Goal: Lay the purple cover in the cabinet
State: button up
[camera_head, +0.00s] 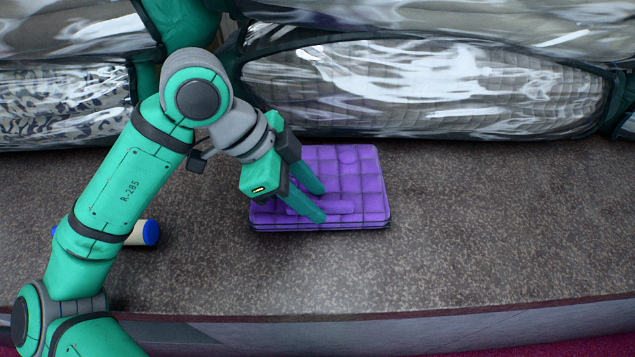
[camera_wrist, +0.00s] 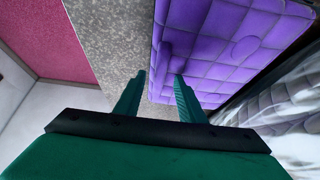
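The purple cover (camera_head: 350,180) is a flat, quilted, folded pad lying on the speckled grey-brown surface. It also shows in the wrist view (camera_wrist: 225,45), with a round raised spot and a raised bar along one edge. My gripper (camera_head: 322,204) is over the cover's left and front part, fingers pointing down at it. In the wrist view the two fingertips (camera_wrist: 160,74) stand apart, near the raised bar, with nothing clearly held between them. I cannot tell whether they touch the cover. No cabinet can be made out in either view.
Clear-bagged comforters (camera_head: 420,85) with dark green trim are stacked right behind the cover, with more bags (camera_head: 65,100) at the left. A white cylinder with blue ends (camera_head: 140,233) lies partly behind my arm. The surface (camera_head: 500,230) is free to the right and front, ending at a front edge.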

jog(key=shift+w, duration=0.1)
jog(key=c, duration=0.5)
jog(key=shift+d, duration=0.2)
grip_shut()
jog(key=shift+s+a, duration=0.2)
jog(key=shift+a, duration=0.1)
jog(key=shift+d, duration=0.15)
